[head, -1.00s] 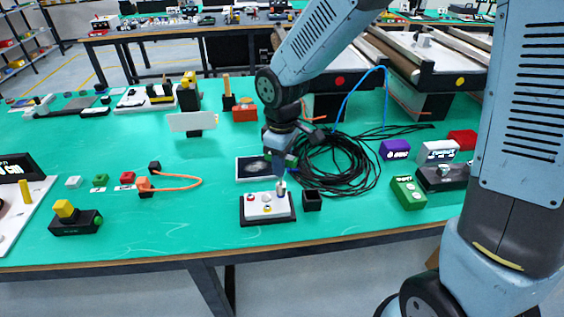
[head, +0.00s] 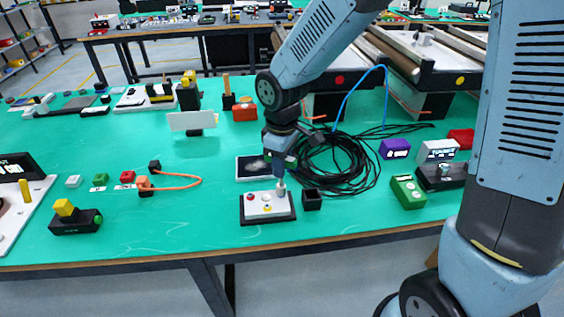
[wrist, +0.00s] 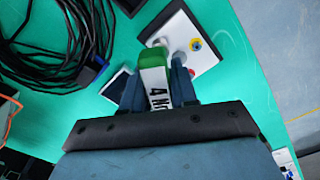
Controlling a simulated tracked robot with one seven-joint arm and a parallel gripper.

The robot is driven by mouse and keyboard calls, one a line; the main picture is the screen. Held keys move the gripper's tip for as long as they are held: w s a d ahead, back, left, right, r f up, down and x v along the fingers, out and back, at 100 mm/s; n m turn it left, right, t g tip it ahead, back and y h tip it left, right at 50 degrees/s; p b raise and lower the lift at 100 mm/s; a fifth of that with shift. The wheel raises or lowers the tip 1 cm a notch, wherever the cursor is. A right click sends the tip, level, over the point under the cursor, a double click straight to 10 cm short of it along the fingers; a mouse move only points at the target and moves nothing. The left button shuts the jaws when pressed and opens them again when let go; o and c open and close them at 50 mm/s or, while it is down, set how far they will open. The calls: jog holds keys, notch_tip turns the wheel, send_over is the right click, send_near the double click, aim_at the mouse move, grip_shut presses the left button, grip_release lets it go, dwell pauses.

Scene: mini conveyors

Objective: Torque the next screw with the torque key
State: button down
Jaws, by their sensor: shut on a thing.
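My gripper (head: 280,165) is shut on the torque key, a green and white tool with dark "4 N…" lettering, seen between the fingers in the wrist view (wrist: 155,85). The key points down onto the back right part of the white screw plate on its black base (head: 246,217). Its lower tip (head: 281,187) appears to meet a screw there. The plate also shows in the wrist view (wrist: 207,62), with a yellow and blue spot and a red spot. The key hides the contact, so I cannot tell how it is seated.
A small black open box (head: 312,202) stands just right of the plate. A dark flat panel with a white rim (head: 243,168) lies behind it. A black cable coil (head: 345,185) lies behind and right.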

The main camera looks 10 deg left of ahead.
jog(key=shift+f, duration=0.25)
jog(key=m, duration=1.1)
jog(key=shift+a+m, duration=0.15)
jog(key=shift+m, duration=0.25)
jog(key=m, duration=1.1)
jog(key=shift+a, duration=0.1)
jog(key=shift+r, duration=0.1)
